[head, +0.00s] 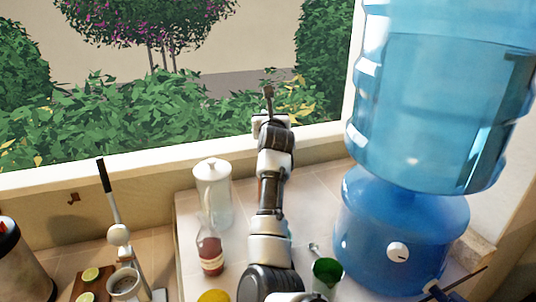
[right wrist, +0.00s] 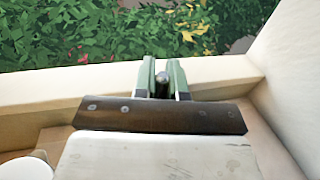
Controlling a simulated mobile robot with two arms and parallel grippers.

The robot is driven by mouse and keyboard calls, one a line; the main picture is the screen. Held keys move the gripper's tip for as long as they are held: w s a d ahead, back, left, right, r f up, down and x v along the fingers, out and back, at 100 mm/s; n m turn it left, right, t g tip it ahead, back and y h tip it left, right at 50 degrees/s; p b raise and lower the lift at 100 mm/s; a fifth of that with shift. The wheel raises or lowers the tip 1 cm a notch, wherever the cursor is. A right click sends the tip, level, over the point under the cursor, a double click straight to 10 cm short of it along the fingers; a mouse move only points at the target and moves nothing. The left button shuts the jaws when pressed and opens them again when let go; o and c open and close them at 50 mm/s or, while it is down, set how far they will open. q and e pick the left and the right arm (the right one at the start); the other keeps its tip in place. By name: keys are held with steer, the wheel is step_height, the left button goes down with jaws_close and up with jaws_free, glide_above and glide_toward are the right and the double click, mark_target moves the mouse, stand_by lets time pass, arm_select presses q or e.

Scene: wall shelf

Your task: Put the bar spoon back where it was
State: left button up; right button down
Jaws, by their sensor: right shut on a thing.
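My right arm reaches up the middle of the head view, and its gripper (head: 268,93) is over the window sill. In the right wrist view the two green-grey fingers (right wrist: 162,66) are shut on a slim dark metal thing, which I take to be the bar spoon (right wrist: 162,87). Only its rounded end shows between the fingers; the rest is hidden. A green cup (head: 327,274) stands on the counter beside my right arm, with a thin silvery stem (head: 314,248) at its rim. I cannot tell what the stem is. My left gripper is not in view.
A large blue water dispenser (head: 400,235) stands close on the right.

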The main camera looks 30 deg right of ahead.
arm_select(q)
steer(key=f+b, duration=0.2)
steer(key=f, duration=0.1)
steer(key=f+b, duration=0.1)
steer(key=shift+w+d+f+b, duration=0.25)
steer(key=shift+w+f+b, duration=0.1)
arm_select(e)
step_height(320, 180, down, 6)
steer(key=shift+r, duration=0.15)
steer(key=shift+s, duration=0.1)
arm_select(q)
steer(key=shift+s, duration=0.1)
arm_select(e)
steer(key=c, duration=1.2)
jaws_free()
